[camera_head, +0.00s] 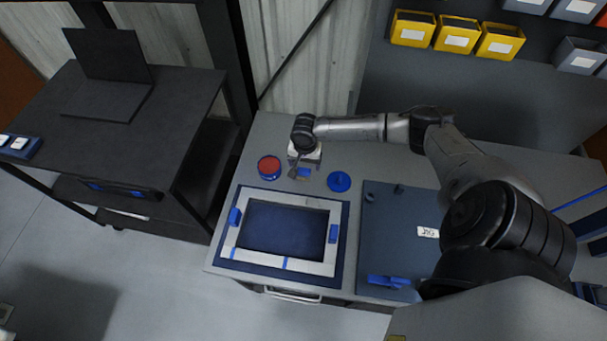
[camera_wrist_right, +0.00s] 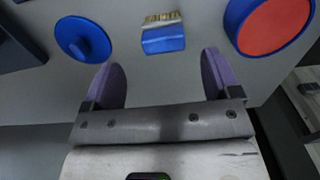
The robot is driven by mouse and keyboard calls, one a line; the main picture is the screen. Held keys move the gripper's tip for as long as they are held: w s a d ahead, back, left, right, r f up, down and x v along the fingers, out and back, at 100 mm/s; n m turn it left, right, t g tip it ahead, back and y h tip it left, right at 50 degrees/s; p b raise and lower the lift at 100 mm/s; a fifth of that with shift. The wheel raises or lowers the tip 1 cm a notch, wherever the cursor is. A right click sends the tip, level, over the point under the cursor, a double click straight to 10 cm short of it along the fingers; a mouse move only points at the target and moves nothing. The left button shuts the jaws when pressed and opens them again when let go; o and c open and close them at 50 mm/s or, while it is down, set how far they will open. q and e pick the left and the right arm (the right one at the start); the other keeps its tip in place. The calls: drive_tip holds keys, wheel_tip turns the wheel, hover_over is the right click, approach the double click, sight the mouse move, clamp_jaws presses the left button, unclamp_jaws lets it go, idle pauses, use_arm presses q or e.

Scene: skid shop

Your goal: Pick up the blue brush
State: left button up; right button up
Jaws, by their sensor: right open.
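The blue brush (camera_wrist_right: 163,39) lies on the grey bench, a short blue block with tan bristles along one edge. In the head view the blue brush (camera_head: 304,173) shows as a small blue patch just beside my right gripper (camera_head: 300,167). In the right wrist view my right gripper (camera_wrist_right: 162,75) is open, with its two purple fingers spread. The brush sits just beyond the fingertips, roughly centred between them, and nothing is held. My left gripper is in neither view.
A blue disc (camera_head: 339,181) with a raised handle and a red-topped blue round container (camera_head: 269,166) flank the brush. A framed panel (camera_head: 232,240) and a dark board (camera_head: 385,230) lie nearer the front edge. Yellow bins (camera_head: 457,40) stand at the back.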

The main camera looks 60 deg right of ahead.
sight(304, 170)
drive_tip(key=shift+w+f+b, duration=0.2)
drive_tip(key=shift+f+b, duration=0.25)
drive_tip(key=shift+f, duration=2.4)
drive_tip(key=c, duration=1)
drive_tip(key=shift+r, duration=0.1)
